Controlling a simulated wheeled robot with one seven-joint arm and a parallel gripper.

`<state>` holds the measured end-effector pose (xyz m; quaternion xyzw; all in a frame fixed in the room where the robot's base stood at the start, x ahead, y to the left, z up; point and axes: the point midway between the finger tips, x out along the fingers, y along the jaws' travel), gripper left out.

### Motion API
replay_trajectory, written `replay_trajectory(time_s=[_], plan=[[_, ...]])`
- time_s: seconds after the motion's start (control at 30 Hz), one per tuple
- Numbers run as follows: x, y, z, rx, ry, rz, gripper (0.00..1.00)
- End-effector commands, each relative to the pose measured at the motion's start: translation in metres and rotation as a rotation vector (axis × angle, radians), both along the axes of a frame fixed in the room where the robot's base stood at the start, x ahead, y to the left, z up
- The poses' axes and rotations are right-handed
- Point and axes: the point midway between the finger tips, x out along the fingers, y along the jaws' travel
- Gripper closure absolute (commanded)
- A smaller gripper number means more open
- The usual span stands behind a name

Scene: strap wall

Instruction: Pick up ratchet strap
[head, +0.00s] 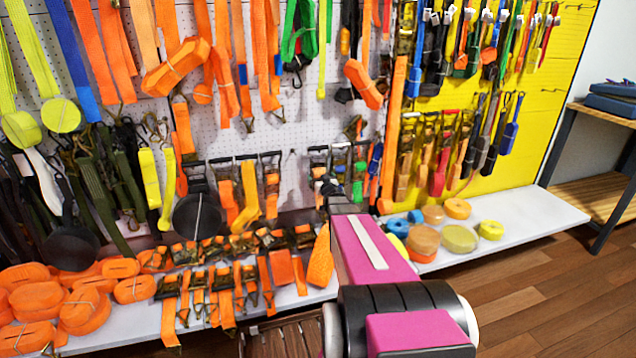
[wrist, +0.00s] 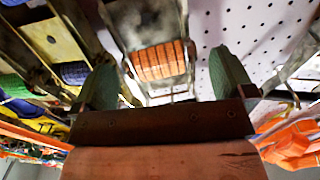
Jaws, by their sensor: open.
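In the wrist view, my gripper (wrist: 163,62) is open, with one greenish finger on each side. Between and beyond the fingers is a ratchet strap (wrist: 160,60), an orange webbing roll in a metal frame. I cannot tell how far it is from the fingers, and no contact shows. In the head view, my pink and black arm reaches towards the pegboard and covers most of my gripper. Ratchet straps with dark handles (head: 247,192) hang left of the arm. Others (head: 360,170) hang just behind the arm's end.
The white shelf (head: 545,213) below holds orange rolls (head: 85,312) on the left and coloured rolls (head: 459,238) right of my arm. A round black pan-like object (head: 197,216) hangs at left. A wooden rack (head: 592,187) stands at far right. Wooden floor at lower right is clear.

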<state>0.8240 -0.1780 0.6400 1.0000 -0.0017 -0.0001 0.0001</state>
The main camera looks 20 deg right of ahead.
Motion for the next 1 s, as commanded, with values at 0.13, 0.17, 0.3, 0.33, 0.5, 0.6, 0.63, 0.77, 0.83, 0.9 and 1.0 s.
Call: replay_trajectory(time_s=[0.13, 0.17, 0.3, 0.33, 0.5, 0.6, 0.63, 0.77, 0.83, 0.9, 1.0], plan=[[0.025, 0.001, -0.001, 0.0, -0.001, 0.001, 0.0], [0.029, 0.001, -0.001, 0.0, -0.001, 0.001, 0.0], [0.042, 0.001, 0.0, 0.0, -0.001, 0.0, 0.0], [0.043, 0.001, 0.0, 0.0, -0.001, 0.0, 0.0], [0.042, 0.001, 0.0, 0.0, 0.0, -0.001, 0.0], [0.042, 0.001, 0.0, 0.0, 0.0, 0.0, 0.23], [0.042, 0.001, 0.0, 0.0, 0.0, 0.0, 0.33], [0.042, 0.001, 0.0, 0.0, 0.0, 0.0, 0.75], [0.042, 0.001, 0.001, 0.001, -0.004, 0.001, 0.8], [0.042, 0.001, 0.001, 0.001, -0.003, 0.001, 0.8], [0.042, 0.002, 0.002, 0.001, -0.003, 0.001, 0.8]])
